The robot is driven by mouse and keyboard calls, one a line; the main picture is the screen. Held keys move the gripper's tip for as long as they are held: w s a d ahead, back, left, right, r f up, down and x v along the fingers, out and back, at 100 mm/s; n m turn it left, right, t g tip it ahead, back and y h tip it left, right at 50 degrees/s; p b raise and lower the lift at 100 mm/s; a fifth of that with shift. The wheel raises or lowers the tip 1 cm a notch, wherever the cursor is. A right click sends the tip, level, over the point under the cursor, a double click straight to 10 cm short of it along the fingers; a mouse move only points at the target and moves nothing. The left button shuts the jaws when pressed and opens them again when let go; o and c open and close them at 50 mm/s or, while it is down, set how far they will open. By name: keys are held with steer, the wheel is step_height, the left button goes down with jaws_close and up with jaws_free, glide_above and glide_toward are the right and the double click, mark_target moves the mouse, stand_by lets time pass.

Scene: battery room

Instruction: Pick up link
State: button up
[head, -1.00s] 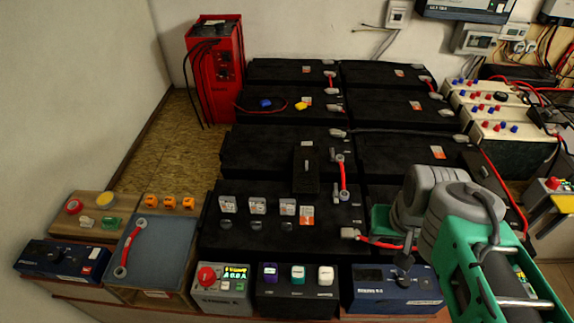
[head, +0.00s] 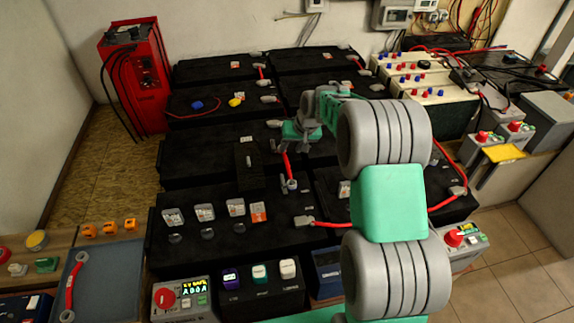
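A red link (head: 288,168) with grey ends lies across the black batteries in the middle of the head view. Its lower end shows, and its upper end is partly hidden beside my gripper. My gripper (head: 293,143) is small and far off, just above that upper end; I cannot tell whether it touches the link or whether its fingers are open. Another red link (head: 71,288) with grey ring ends lies loose on the blue-grey tray (head: 101,277) at the lower left.
Black batteries (head: 205,244) fill the middle in rows, with further red links between them. A red charger cabinet (head: 141,84) stands at the back left. Cream batteries (head: 428,90) stand at the right. Control boxes (head: 181,299) line the front edge. Floor shows at the lower right.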

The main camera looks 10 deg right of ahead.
mark_target(287, 160)
steer(key=x, duration=0.5)
steer(key=s+p+x, duration=0.1)
steer(key=x, duration=0.1)
steer(key=shift+w+d+f, duration=0.1)
steer(key=shift+w+f, duration=0.1)
steer(key=shift+f, duration=0.4)
steer(key=shift+c, duration=0.2)
jaws_close()
steer(key=shift+r, duration=0.1)
